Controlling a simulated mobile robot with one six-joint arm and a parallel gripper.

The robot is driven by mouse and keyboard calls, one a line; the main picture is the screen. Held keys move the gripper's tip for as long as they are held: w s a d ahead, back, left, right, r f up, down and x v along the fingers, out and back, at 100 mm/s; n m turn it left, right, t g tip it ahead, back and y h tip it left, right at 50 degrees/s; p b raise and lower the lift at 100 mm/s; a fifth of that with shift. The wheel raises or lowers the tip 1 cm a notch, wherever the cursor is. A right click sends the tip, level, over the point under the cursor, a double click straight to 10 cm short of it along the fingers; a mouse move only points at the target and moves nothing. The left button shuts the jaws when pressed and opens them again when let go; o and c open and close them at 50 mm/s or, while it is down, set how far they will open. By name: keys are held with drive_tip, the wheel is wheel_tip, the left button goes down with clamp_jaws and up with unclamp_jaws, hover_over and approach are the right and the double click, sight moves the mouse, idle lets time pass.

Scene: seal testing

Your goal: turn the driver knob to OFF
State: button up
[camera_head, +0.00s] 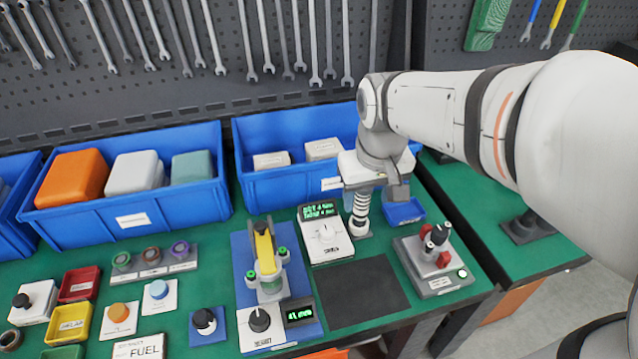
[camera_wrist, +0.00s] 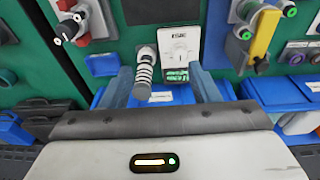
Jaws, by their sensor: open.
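A white box (camera_head: 326,248) with a green-lit display and a pale round knob (camera_head: 325,231) stands near the middle of the green bench; the box also shows in the wrist view (camera_wrist: 180,46). A second unit in front has a black knob (camera_head: 260,320) beside a small green display. I cannot read which knob is labelled driver, nor any OFF mark. My gripper (camera_wrist: 165,88) is open, its blue-grey fingers apart with nothing held. It is above the bench, to the right of the white box. A spring-coiled post (camera_head: 361,210) stands below it, between the fingers in the wrist view.
A yellow-handled fixture (camera_head: 265,252) stands left of the white box. A block with red parts (camera_head: 434,262) is to the right. Blue bins (camera_head: 285,132) line the back below hanging wrenches. A dark mat (camera_head: 350,292) in front is clear.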

sight(326, 230)
drive_tip(key=w+a+f+b, duration=0.2)
drive_tip(key=w+f, duration=0.1)
drive_tip(key=f, duration=0.1)
drive_tip(key=w+a+f+n+g+b, duration=0.1)
drive_tip(key=w+a+f+b, duration=0.1)
drive_tip(key=w+f+b, duration=0.1)
drive_tip(key=w+a+f+n+b, duration=0.1)
drive_tip(key=w+a+f+b, duration=0.1)
drive_tip(key=w+f, duration=0.3)
drive_tip(key=shift+a+f+g+h+b, duration=0.15)
drive_tip(key=shift+f+g+b, duration=0.1)
drive_tip(key=shift+f, duration=0.35)
drive_tip(key=shift+a+f+g+h+b, duration=0.15)
drive_tip(key=shift+f+b, duration=0.1)
drive_tip(key=shift+f, duration=0.35)
drive_tip(key=shift+n, duration=0.3)
drive_tip(key=f, duration=0.7)
drive_tip(key=shift+d+f+b, duration=0.2)
drive_tip(key=shift+f+b, duration=0.1)
drive_tip(key=shift+b, duration=0.05)
drive_tip(key=shift+c, duration=0.4)
drive_tip(key=c, duration=0.9)
